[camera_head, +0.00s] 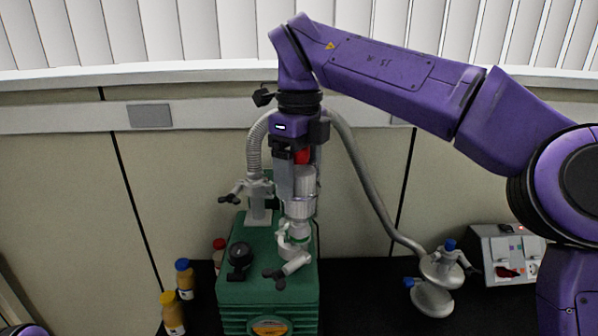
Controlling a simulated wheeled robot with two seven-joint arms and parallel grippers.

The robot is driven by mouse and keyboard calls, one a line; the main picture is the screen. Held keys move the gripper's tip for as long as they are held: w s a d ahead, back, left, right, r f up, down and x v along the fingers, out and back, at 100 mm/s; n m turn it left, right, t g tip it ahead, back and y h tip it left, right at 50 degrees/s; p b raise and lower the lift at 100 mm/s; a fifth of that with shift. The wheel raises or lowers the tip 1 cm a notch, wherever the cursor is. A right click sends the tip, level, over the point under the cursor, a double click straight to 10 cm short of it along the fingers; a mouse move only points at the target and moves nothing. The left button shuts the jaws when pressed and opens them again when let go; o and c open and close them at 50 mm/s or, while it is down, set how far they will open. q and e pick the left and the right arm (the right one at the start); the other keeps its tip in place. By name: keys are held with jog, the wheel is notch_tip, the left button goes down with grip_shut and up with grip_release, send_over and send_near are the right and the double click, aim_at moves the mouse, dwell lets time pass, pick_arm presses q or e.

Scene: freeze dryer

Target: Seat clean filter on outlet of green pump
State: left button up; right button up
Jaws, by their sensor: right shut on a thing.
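The green pump (262,290) stands on the dark bench, with a black knob and grey clamps on top. My right gripper (300,178) points down above the pump and is shut on the filter (302,205). The filter is an upright, pale grey cylinder; a red part shows between the fingers at its top. Its lower end is directly over the pump's outlet (297,236) at the front right. They look in line and touching or nearly so; I cannot tell whether it is fully seated. My left gripper is out of view.
A corrugated hose (257,140) rises from the pump's rear port. A smooth grey hose (370,180) runs to a round trap (437,275) at right. Bottles (172,313) with orange-brown contents stand left of the pump. A grey control box (508,256) is at far right.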

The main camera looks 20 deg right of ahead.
jog(key=shift+f+b, duration=0.3)
jog(key=shift+f, duration=0.15)
dwell(0.3)
jog(key=o, duration=1.1)
jog(key=shift+r+p, duration=3.1)
jog(key=shift+p, duration=0.4)
jog(key=shift+f, duration=0.1)
